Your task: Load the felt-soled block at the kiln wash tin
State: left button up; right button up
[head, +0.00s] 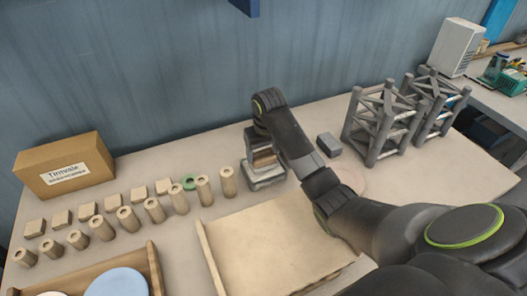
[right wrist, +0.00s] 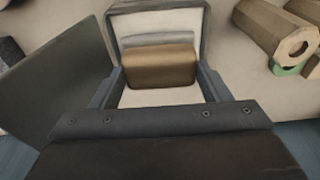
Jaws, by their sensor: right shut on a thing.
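My right gripper (head: 264,160) reaches down at the middle of the table, left of the grey racks. It is shut on a brown block (right wrist: 160,65), which shows between its fingers in the right wrist view. A pale grey, square-edged piece (head: 266,183) sits directly below the gripper; I cannot tell whether it is part of the block or separate. The block's sole is hidden. No tin can be told for sure by its looks. My left gripper is not in view.
Several upright tubes (head: 128,219) and small blocks (head: 87,210) stand in rows at the left, with a green ring (head: 190,183) near. A cardboard box (head: 65,166), a wooden tray (head: 270,238), a dark grey block (head: 328,144), a pale disc (head: 350,178) and grey racks (head: 378,122) surround the gripper.

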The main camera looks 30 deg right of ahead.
aim_at(263, 155)
jog(key=shift+f, duration=0.5)
dwell(1.2)
jog(key=shift+r, duration=0.1)
notch_tip(263, 155, up, 7)
jog(key=p, duration=0.9)
dwell(0.4)
